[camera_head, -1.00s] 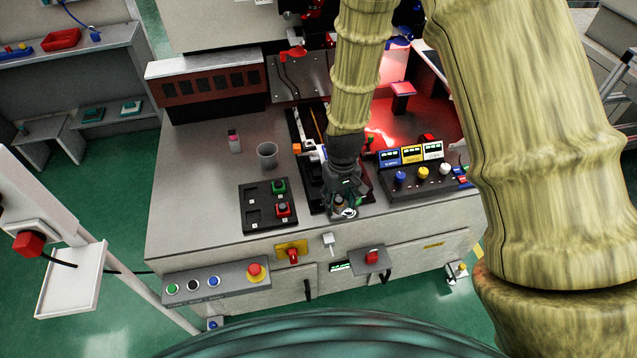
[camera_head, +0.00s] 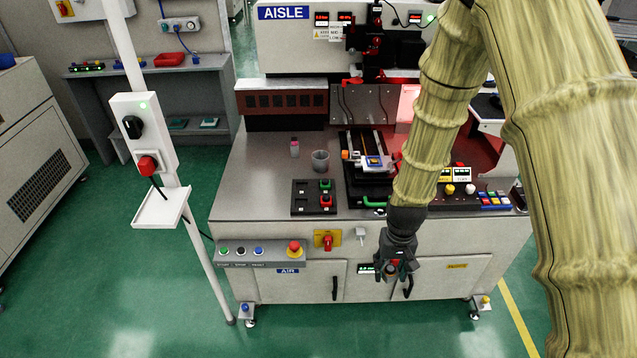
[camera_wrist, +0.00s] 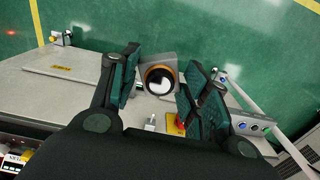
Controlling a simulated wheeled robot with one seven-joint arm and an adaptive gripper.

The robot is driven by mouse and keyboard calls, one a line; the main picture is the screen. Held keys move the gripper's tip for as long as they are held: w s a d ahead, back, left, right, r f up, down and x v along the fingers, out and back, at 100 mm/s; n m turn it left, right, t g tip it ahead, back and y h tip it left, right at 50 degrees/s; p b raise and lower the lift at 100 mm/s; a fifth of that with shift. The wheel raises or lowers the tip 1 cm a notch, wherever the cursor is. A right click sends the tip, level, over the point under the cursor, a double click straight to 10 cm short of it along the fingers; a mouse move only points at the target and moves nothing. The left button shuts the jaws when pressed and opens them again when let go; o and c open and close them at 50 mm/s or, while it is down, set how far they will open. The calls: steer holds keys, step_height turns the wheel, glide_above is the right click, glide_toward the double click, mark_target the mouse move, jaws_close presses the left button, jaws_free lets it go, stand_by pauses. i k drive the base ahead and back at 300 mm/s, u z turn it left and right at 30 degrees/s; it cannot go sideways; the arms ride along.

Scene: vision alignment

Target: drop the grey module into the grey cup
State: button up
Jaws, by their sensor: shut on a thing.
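The grey module (camera_wrist: 143,62) is a small square block with a dark, orange-edged ring and a white centre. In the wrist view it sits between the two pads of my gripper (camera_wrist: 162,84), which is shut on it. In the head view my gripper (camera_head: 395,268) hangs in front of the bench's front face, below the top's edge; the module is too small to make out there. The grey cup (camera_head: 320,162) stands upright on the bench top, left of the middle, back and to the left of my gripper. Its inside is hard to see.
On the bench top (camera_head: 255,190), a small pink-capped bottle (camera_head: 295,149) stands left of the cup. A black tray with green and red parts (camera_head: 303,205) lies in front of it. A rail fixture (camera_head: 365,162) stands to the right. Buttons and a red knob line the front.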

mark_target(321, 169)
steer(key=z, duration=0.2)
steer(key=k, duration=0.2)
steer(key=u, duration=0.95)
steer(key=i, duration=2)
steer(key=z, duration=0.6)
